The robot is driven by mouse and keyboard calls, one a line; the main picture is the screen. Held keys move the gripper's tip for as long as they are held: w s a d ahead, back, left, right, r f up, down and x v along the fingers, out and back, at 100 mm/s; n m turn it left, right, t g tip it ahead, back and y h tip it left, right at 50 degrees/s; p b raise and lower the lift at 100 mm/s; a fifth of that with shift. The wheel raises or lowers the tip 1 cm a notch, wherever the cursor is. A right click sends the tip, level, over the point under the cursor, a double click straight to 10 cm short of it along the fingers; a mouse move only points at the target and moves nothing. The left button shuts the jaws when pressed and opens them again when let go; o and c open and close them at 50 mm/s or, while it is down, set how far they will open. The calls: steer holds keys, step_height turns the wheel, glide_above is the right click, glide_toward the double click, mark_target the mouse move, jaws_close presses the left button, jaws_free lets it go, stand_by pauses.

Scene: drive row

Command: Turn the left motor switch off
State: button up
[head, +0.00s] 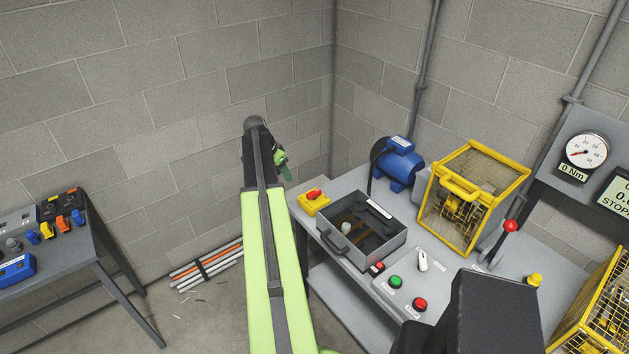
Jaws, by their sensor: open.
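The knob's setting is too small to read. My lime-green arm reaches up the middle of the view. My gripper (286,171) is at its far end, partly hidden behind the arm, and appears up and left of the yellow box, apart from it. It is open, and I see nothing in it.
An open grey box (364,249) stands on the bench beside a yellow mesh guard (476,194). A panel in front has a green button (395,282), red buttons and a white knob (422,261). A red-topped lever (510,226) stands right. Another table (62,266) is at left.

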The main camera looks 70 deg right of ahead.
steer(key=s+d+r+m, duration=0.1)
steer(key=s+d+m, duration=0.1)
steer(key=s+d, duration=0.25)
steer(key=b, duration=1.6)
glide_toward(314, 192)
steer(key=x, duration=0.9)
steer(key=shift+f, duration=0.15)
jaws_close()
